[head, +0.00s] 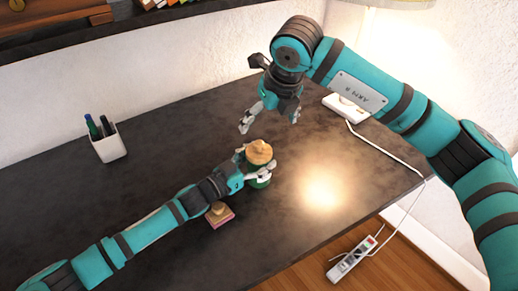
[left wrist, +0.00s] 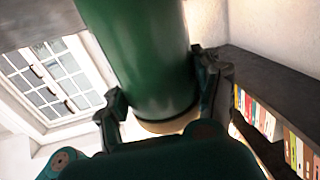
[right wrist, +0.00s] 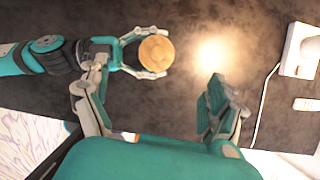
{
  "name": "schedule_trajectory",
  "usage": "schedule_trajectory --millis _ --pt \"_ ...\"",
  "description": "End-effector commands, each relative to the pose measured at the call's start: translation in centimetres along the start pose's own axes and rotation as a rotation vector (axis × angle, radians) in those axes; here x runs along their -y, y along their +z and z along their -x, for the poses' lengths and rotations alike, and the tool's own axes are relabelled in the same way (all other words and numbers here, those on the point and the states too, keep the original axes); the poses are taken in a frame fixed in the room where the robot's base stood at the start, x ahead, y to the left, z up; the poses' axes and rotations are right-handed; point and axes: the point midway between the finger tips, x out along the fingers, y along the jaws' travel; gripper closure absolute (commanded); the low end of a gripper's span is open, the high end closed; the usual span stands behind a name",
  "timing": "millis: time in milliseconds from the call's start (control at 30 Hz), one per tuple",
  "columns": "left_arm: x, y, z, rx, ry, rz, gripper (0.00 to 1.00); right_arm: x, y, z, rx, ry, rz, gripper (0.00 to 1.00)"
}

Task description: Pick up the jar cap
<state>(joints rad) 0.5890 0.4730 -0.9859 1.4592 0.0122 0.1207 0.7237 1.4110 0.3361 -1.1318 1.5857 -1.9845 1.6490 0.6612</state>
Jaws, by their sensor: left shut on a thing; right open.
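The jar cap (head: 259,152) is a round tan, wood-like lid on top of a green jar (head: 259,183). In the right wrist view the cap (right wrist: 156,53) shows from above as a tan disc. My left gripper (head: 262,173) is shut around the jar, just below the cap. The left wrist view shows the green jar (left wrist: 150,55) between the fingers (left wrist: 165,100). Whether the jar touches the table cannot be told. My right gripper (head: 269,119) is open and empty, beyond and above the cap, with its fingers (right wrist: 150,95) apart from it.
A dark table (head: 150,165) carries a white cup with pens (head: 108,146) at the left. A small pinkish block (head: 219,215) lies beside my left wrist. A white device (head: 345,108) with a cable is at the back right. A power strip (head: 354,258) lies on the floor.

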Motion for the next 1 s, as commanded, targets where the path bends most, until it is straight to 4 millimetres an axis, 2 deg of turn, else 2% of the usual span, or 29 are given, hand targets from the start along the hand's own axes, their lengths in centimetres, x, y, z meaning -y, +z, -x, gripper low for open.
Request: schedule_trajectory --millis 300,567,833,1000 --pt "0.0 -0.1 0.0 -0.002 0.001 0.000 0.77 -0.1 -0.1 -5.3 -0.003 0.002 0.001 0.07" --pt "0.0 -0.1 0.0 -0.001 0.000 0.000 0.77 -0.1 -0.2 -6.9 -0.002 0.001 0.002 0.07" --pt "0.0 -0.1 0.0 -0.002 0.001 0.000 0.77 -0.3 -0.5 -10.7 -0.003 0.001 0.000 0.07" --pt "0.0 -0.1 0.0 -0.001 0.000 0.000 0.77 -0.2 -0.4 -11.5 -0.002 0.000 0.000 0.07"
